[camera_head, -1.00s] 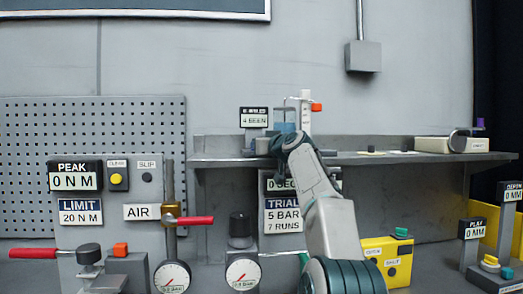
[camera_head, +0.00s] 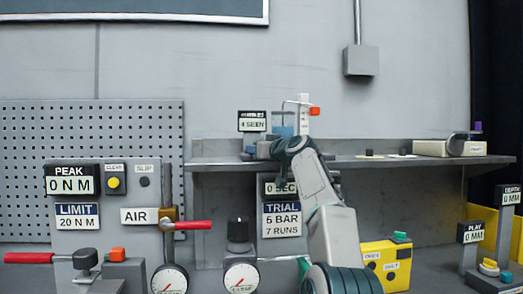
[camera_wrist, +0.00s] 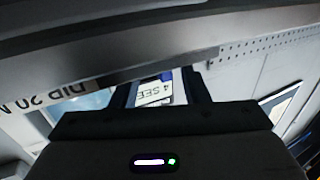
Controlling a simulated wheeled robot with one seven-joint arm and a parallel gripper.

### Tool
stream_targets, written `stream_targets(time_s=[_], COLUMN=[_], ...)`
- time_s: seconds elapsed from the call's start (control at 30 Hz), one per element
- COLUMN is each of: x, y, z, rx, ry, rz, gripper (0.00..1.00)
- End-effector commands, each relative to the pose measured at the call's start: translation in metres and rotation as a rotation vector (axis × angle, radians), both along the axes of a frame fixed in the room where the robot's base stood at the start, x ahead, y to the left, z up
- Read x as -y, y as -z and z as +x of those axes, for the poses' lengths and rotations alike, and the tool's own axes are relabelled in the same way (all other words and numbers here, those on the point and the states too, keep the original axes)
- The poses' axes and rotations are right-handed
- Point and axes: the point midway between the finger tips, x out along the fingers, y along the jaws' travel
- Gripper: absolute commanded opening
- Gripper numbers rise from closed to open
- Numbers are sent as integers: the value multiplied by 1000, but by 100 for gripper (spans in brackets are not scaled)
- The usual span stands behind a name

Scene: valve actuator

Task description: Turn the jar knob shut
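A clear bluish jar (camera_head: 283,122) stands on the back shelf beside a white upright post (camera_head: 303,115) with an orange-red piece (camera_head: 314,111) at its side. A small display (camera_head: 252,121) reading "4 SEEN" stands left of the jar. My gripper (camera_head: 272,148) is at the shelf, low in front of the jar, and hides the jar's base. I cannot make out a jar knob there. In the wrist view my gripper (camera_wrist: 162,88) has its two fingers apart, with the display's label (camera_wrist: 154,93) showing in the gap. Nothing is clearly held.
The shelf (camera_head: 350,162) runs right to a beige box (camera_head: 450,148). Below stand an air valve with a red handle (camera_head: 187,225), gauges, a black knob (camera_head: 238,229) and a yellow box (camera_head: 386,263). The shelf's right half has free room.

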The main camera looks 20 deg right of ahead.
Motion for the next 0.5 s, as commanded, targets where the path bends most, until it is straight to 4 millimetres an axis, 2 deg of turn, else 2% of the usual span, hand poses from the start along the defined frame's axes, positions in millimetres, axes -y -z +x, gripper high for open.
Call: stream_targets(time_s=[0.17, 0.27, 0.37, 0.5], x=[0, 1, 2, 6], y=[1, 2, 4, 6], z=[-2, -10, -24, -53], rx=[-1, 1, 0, 1], ry=[-1, 0, 1, 4], rz=[0, -1, -2, -2], gripper=[41, 41, 41, 41])
